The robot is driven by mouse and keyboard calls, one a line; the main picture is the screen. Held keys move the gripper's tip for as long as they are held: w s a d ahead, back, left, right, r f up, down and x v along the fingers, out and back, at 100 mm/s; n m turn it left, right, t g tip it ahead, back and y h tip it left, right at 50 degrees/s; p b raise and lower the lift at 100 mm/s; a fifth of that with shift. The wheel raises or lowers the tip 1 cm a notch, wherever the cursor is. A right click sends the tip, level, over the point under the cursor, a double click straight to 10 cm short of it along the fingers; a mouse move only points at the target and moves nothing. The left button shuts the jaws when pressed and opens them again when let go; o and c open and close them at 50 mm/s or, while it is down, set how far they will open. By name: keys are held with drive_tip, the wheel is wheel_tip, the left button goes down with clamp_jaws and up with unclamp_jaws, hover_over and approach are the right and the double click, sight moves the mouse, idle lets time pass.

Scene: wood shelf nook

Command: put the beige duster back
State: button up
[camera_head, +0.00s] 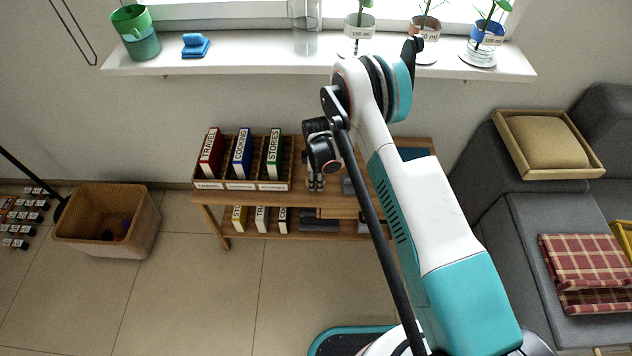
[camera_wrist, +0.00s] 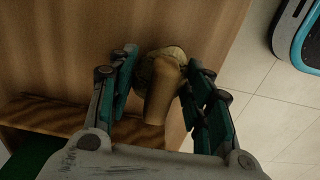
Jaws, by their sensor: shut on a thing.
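The beige duster (camera_wrist: 162,98) shows in the wrist view as a tan, rounded handle-like piece with a paler, rougher end. My gripper (camera_wrist: 160,84) has its two teal and dark fingers on either side of it and is shut on it. The duster is over or against a brown wooden surface (camera_wrist: 60,55); I cannot tell whether it touches. In the head view my gripper (camera_head: 316,184) hangs at the wooden shelf (camera_head: 330,199), right of the book compartments. The duster cannot be made out there.
Red, blue (camera_head: 242,154) and green (camera_head: 273,155) binders stand in a labelled rack at the shelf's left. A wicker basket (camera_head: 85,222) stands on the floor at left. The windowsill (camera_head: 250,64) above holds a green cup (camera_head: 136,32), a blue item and plants. Grey seats (camera_head: 500,200) flank the right.

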drive_tip(key=shift+f, duration=0.65)
drive_tip(key=shift+f, duration=0.1)
drive_tip(key=o, duration=1.1)
